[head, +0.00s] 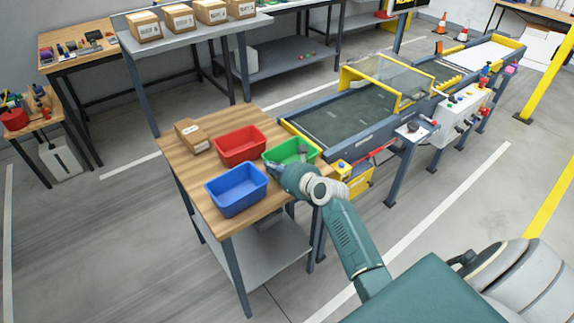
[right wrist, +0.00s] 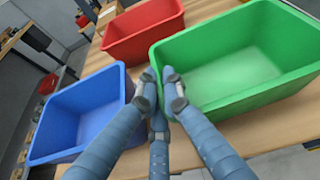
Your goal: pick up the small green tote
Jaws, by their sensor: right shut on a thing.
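The small green tote (head: 292,149) stands at the right side of the wooden-topped table, partly hidden behind my right arm. In the right wrist view the green tote (right wrist: 220,58) fills the right side, empty and upright. My right gripper (head: 276,167) is at its near left side. In the right wrist view its fingers (right wrist: 160,85) are shut on the tote's left wall at the corner. The tote appears to rest on the table. My left gripper is in neither view.
A blue tote (head: 236,189) and a red tote (head: 240,145) stand close beside the green one. A cardboard box (head: 192,136) sits at the back left of the table (head: 190,168). A conveyor (head: 345,115) with a yellow-framed guard lies just behind and right.

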